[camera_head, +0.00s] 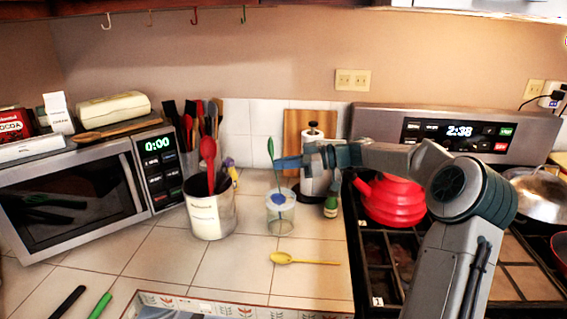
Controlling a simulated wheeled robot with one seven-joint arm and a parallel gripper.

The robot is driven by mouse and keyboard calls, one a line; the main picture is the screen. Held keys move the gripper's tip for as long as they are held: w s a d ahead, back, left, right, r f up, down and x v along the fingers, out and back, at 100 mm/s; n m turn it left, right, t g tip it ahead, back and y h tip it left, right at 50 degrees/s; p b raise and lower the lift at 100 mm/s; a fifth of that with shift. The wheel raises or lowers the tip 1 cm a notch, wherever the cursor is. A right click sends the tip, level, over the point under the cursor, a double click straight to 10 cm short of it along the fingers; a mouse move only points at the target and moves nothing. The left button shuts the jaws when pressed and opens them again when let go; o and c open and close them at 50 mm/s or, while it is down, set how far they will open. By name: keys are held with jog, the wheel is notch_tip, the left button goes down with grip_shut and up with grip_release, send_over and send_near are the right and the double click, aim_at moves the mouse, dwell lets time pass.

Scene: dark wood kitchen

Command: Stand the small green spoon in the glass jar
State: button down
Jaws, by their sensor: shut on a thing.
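The small green spoon (270,148) is upright in the middle of the view, its wide end at the top. My gripper (276,163), reaching in from the right, is shut on it just below that end. The glass jar (280,224) stands on the tiled counter directly below. The spoon's thin lower part runs down to the jar's mouth. A blue item shows at the jar's upper part. I cannot tell how deep the spoon's lower end is or whether it touches the jar.
A white utensil crock (209,214) with a red spoon stands left of the jar. A small green bottle (331,205) and a paper towel holder (314,168) stand close on the right. A yellow spoon (303,260) lies in front. A red kettle (392,201) sits on the stove.

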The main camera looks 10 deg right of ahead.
jog(key=shift+d+f+b, duration=0.2)
jog(key=shift+f+b, duration=2.55)
jog(key=shift+b, duration=0.1)
jog(key=c, duration=1.5)
grip_release()
jog(key=shift+s, duration=0.1)
jog(key=v, duration=1.4)
jog(key=shift+b, duration=0.45)
